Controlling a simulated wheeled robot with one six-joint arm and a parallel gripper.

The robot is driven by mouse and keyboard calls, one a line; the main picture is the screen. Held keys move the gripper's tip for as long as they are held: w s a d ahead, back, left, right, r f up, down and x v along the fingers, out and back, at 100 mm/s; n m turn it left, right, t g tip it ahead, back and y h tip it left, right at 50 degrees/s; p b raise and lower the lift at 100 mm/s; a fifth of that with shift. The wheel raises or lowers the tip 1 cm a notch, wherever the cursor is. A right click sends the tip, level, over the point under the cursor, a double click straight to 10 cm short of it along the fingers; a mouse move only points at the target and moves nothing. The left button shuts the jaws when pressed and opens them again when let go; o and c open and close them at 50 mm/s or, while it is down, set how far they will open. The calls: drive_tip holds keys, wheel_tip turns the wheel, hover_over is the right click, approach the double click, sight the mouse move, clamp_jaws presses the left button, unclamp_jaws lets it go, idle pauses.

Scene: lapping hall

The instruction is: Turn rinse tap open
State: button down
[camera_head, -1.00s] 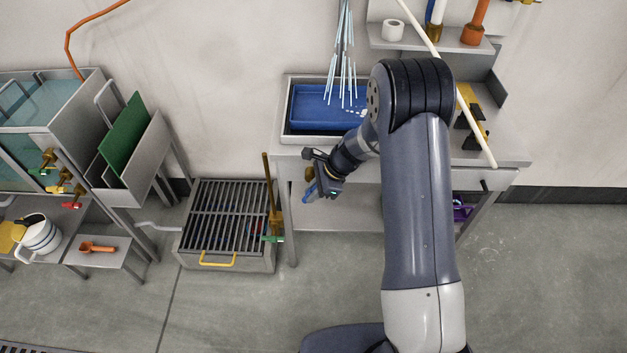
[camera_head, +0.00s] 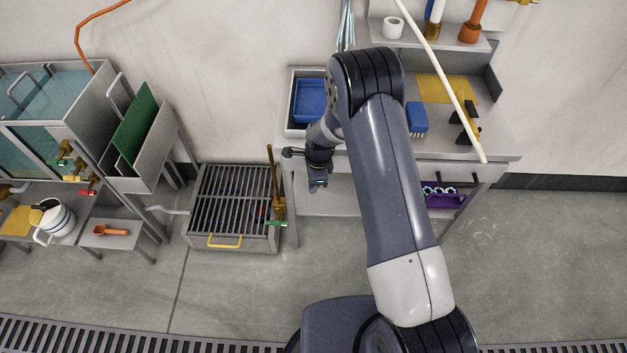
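Several taps show. A brass tap with a green handle (camera_head: 278,223) stands at the right front corner of the grated basin, beside an upright brown rod. Three more, with green (camera_head: 58,162), yellow (camera_head: 74,178) and red (camera_head: 88,192) handles, sit on the front of the water tank at the left. No label shows which one is the rinse tap. My gripper (camera_head: 318,187) points down in front of the bench, right of the grated basin and apart from every tap. Its fingers are small and dark, so I cannot tell if they are open.
The grated basin (camera_head: 212,241) with a yellow handle stands on the floor. The bench (camera_head: 440,172) holds a blue tray (camera_head: 310,104) and a blue brush (camera_head: 417,118). Thin streams (camera_head: 346,28) hang above the tray. A white pole (camera_head: 440,70) leans over the bench. Floor in front is clear.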

drive_tip(key=c, duration=1.3)
unclamp_jaws()
drive_tip(key=shift+c, duration=0.2)
drive_tip(key=shift+r, duration=0.1)
drive_tip(key=r, duration=0.3)
drive_tip(key=r+b, duration=0.1)
drive_tip(key=r, duration=0.3)
drive_tip(key=d+r, duration=0.1)
drive_tip(key=r, duration=0.2)
drive_tip(key=shift+d+r, duration=0.1)
drive_tip(key=shift+r, duration=0.15)
drive_tip(key=f, duration=0.7)
drive_tip(key=a+f, duration=0.1)
drive_tip(key=f, duration=0.2)
drive_tip(key=shift+a+f+p, duration=0.1)
drive_tip(key=shift+f+p, duration=0.25)
drive_tip(key=shift+f, duration=0.05)
